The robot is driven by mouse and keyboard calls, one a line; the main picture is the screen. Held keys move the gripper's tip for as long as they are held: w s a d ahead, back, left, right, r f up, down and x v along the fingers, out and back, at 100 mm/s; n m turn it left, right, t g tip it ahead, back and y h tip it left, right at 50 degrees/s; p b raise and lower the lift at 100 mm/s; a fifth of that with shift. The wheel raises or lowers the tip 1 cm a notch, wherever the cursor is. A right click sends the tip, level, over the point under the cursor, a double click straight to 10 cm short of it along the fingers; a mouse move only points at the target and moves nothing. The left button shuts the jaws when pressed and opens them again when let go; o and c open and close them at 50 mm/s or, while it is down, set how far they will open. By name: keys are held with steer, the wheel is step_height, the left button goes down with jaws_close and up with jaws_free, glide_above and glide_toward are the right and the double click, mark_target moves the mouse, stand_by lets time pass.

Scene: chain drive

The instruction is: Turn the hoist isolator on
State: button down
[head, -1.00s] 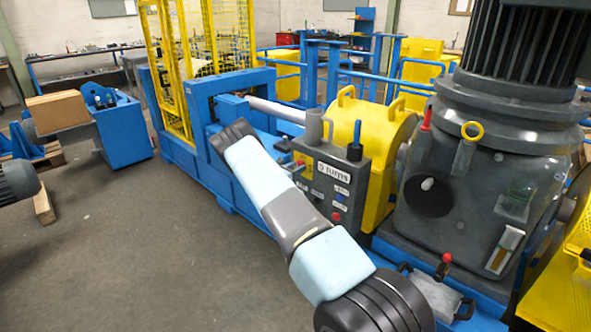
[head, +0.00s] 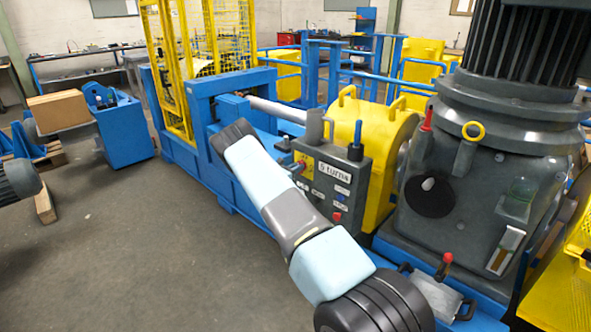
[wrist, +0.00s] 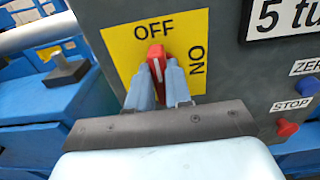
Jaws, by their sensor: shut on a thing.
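The isolator's red handle (wrist: 157,62) sits on a yellow plate (wrist: 122,43) marked OFF at the top and ON at the right. The handle stands close to upright in the wrist view, its upper end just under the word OFF. My gripper (wrist: 159,80) is shut on the handle, one blue-grey finger on each side. In the head view my gripper (head: 290,168) is at the left side of the dark control panel (head: 345,178), where it and my arm hide the handle. The yellow plate (head: 307,160) partly shows there.
A "5 turns" label (head: 334,172) and a red STOP button (wrist: 287,128) are on the panel, right of the plate. A yellow guard (head: 378,145) and a large grey motor housing (head: 465,190) stand to the right. Open floor (head: 150,250) lies to the left.

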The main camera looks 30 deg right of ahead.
steer(key=m, duration=0.3)
steer(key=d+m, duration=0.1)
steer(key=m, duration=0.2)
steer(key=s+m, duration=0.1)
steer(key=m, duration=0.1)
steer(key=shift+d+f+m, duration=0.2)
steer(key=shift+m, duration=0.2)
steer(key=m, duration=0.4)
steer(key=shift+s+f+m, duration=0.2)
steer(key=shift+f+m, duration=0.05)
steer(key=shift+m, duration=0.05)
steer(key=m, duration=0.4)
steer(key=shift+s+f+m, duration=0.1)
steer(key=shift+f+m, duration=0.2)
steer(key=c, duration=1.1)
jaws_free()
steer(key=shift+o, duration=0.3)
steer(key=shift+a+r, duration=0.1)
steer(key=shift+a, duration=0.05)
